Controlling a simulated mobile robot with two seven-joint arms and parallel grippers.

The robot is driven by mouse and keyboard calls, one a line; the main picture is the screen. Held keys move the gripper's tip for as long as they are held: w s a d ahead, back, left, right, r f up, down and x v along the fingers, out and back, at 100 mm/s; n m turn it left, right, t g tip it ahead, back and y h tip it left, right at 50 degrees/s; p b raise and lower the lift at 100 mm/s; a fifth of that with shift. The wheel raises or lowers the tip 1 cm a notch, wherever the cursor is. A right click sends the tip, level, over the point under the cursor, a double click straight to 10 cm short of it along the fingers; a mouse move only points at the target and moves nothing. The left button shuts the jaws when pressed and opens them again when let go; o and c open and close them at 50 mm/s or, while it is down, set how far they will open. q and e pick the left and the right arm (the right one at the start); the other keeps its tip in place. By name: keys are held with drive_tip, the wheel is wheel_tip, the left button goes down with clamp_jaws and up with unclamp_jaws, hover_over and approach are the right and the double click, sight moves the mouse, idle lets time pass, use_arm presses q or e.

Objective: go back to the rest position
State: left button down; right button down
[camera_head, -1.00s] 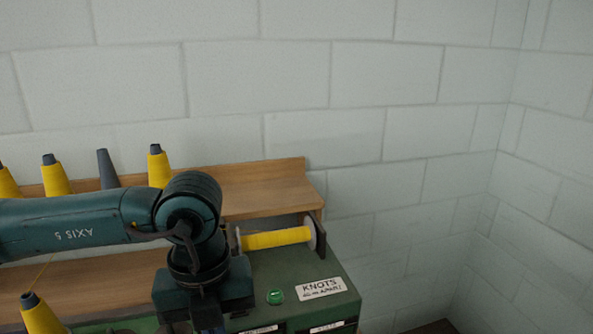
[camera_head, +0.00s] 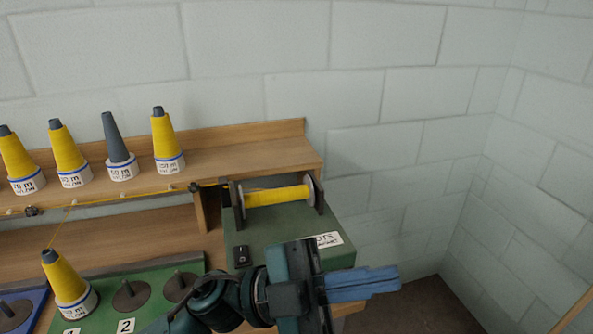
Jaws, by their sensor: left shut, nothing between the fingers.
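My left arm enters at the bottom of the head view. My left gripper (camera_head: 385,281) has blue fingers that point to the right, shut and empty. It is in front of and beside the right side of the green machine box (camera_head: 285,233), and its body hides part of the box's front and of the white label (camera_head: 329,240). My right gripper is not in view.
A yellow spool (camera_head: 277,196) lies on the machine. Several cones, mostly yellow (camera_head: 164,135), stand on the wooden shelf (camera_head: 240,160). Open floor (camera_head: 430,308) lies at lower right.

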use_arm(q)
drive_tip(key=w+a+f+n+t+y+p, duration=0.1)
drive_tip(key=w+a+f+n+t+y, duration=0.45)
drive_tip(key=n+t, duration=0.55)
drive_tip(key=w+a+f+n+t+y, duration=0.5)
drive_tip(key=f+n+t, duration=0.2)
drive_tip(key=n+t, duration=0.4)
drive_tip(key=s+a+f+n+g+y, duration=0.1)
drive_tip(key=s+a+f+g+y, duration=0.1)
drive_tip(key=f, duration=0.5)
drive_tip(key=s+a+f+n+g+y, duration=0.2)
drive_tip(key=s+a+f, duration=0.3)
drive_tip(key=f, duration=0.3)
drive_tip(key=s+a+f+n+g+y, duration=0.2)
drive_tip(key=s+a+f+g+y, duration=0.1)
drive_tip(key=f, duration=0.4)
drive_tip(key=shift+s+a+f+y+p, duration=0.45)
drive_tip(key=shift+s+a+y, duration=0.15)
drive_tip(key=shift+y, duration=0.25)
